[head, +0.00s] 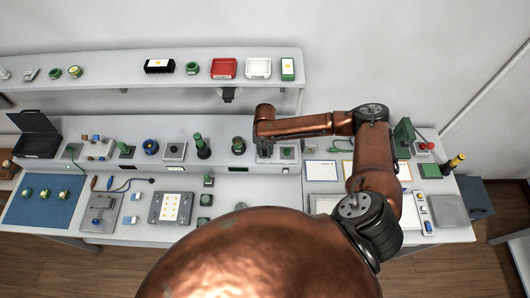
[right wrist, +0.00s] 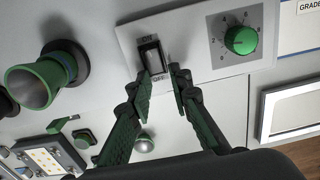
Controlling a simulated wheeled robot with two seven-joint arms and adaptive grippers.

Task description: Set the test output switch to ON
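The test output switch (right wrist: 152,56) is a dark rocker in a light panel (right wrist: 191,50), with ON printed at its far end and OFF at its near end. The rocker's near part looks lighter; I cannot tell its setting. A green dial (right wrist: 241,40) is on the same panel. My right gripper (right wrist: 163,74) has its fingertips apart, near the OFF end. One tip overlaps the rocker's lower edge in view; contact cannot be told. Nothing is between the fingers. In the head view my right gripper (head: 264,145) is over the panel (head: 291,144), mostly hiding the switch. My left gripper is out of view.
A green cone-shaped thing (right wrist: 40,82) stands left of the panel, and a silver dome (right wrist: 144,142) lies below. A lit board (head: 171,207) is on the bench front. Paper cards (head: 321,170) lie right of the panel. A shelf (head: 120,76) runs above the bench.

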